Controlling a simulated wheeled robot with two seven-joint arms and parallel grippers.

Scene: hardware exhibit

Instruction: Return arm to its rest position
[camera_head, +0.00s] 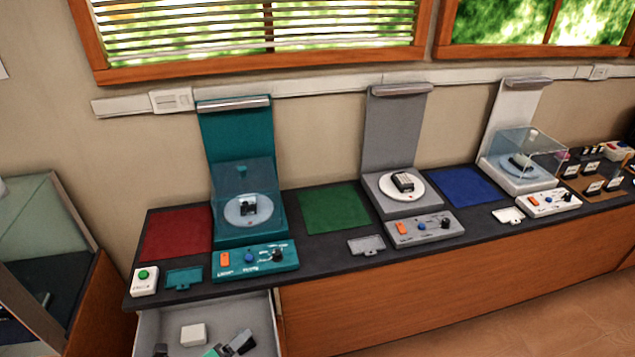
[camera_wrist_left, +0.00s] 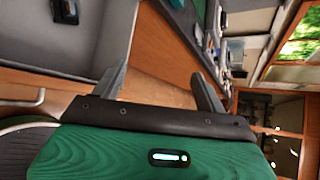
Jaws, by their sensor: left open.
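My left gripper (camera_head: 235,343) shows only in part at the bottom edge of the head view, over the open drawer in the picture. In the left wrist view its green body and two grey fingers (camera_wrist_left: 162,84) show. The fingers are spread apart with nothing between them. The wrist view is turned on its side, with the wooden cabinet front beyond the fingers. My right gripper is in neither view.
An open grey drawer (camera_head: 148,328) holds a white block (camera_head: 193,335). The dark counter (camera_head: 330,246) above carries a teal station (camera_head: 240,150), a grey station (camera_head: 392,130) and a white station (camera_head: 505,118). A glass-sided case (camera_head: 45,225) stands at left. Floor at lower right is clear.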

